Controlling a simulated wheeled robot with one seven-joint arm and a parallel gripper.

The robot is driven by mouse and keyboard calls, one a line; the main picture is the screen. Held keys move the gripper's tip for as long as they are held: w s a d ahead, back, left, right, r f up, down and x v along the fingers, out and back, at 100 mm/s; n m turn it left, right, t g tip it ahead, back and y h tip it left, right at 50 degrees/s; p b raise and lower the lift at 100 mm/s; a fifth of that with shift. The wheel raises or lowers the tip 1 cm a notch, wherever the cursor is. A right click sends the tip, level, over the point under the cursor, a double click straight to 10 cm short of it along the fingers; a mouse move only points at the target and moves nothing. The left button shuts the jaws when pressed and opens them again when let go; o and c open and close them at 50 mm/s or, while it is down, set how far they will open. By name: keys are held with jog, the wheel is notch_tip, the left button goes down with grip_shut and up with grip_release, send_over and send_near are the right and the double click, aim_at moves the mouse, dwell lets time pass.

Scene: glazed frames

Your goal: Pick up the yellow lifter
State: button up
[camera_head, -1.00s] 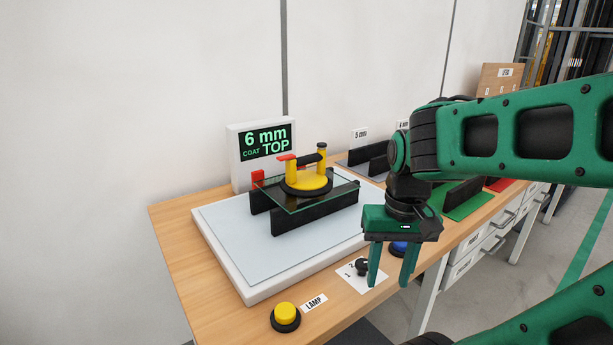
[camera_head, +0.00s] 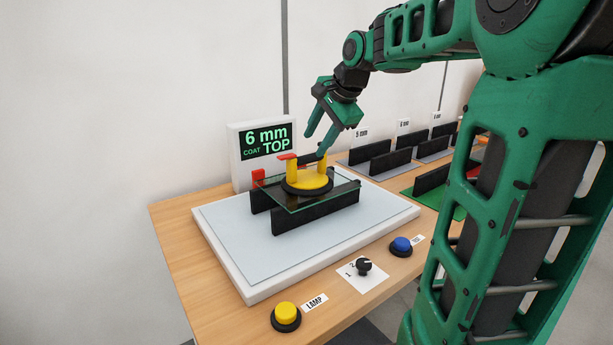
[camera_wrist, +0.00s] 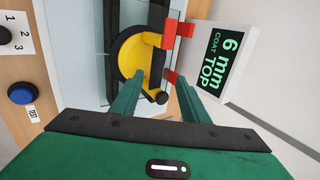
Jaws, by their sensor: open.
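The yellow lifter (camera_head: 306,181) is a round yellow disc with a black rim and two yellow posts. It sits on a glass pane (camera_head: 287,203) that rests on two black bars. A red tab shows at its left post top. In the wrist view the lifter (camera_wrist: 130,55) lies just beyond the fingertips. My gripper (camera_head: 315,145) is open and empty, tilted, above the lifter near its handle, which it partly hides in the head view. In the wrist view the fingers (camera_wrist: 155,85) point toward the lifter's handle end. I cannot tell whether they touch it.
A white display box (camera_head: 240,160) reading "6 mm COAT TOP" stands behind the lifter, with a red block (camera_head: 258,177) near it. Black racks (camera_head: 380,160) stand at the right. A yellow button (camera_head: 286,313), black knob (camera_head: 364,265) and blue button (camera_head: 401,246) are at the front.

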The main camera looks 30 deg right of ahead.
aim_at(308, 155)
jog(key=shift+s+x, duration=0.15)
jog(key=shift+x, duration=2.05)
jog(key=shift+s+x, duration=0.1)
jog(key=shift+x, duration=2.1)
jog(key=shift+a+f, duration=0.1)
jog(key=shift+f, duration=0.05)
grip_shut()
jog(key=shift+w+r, duration=0.1)
jog(key=shift+r, duration=0.15)
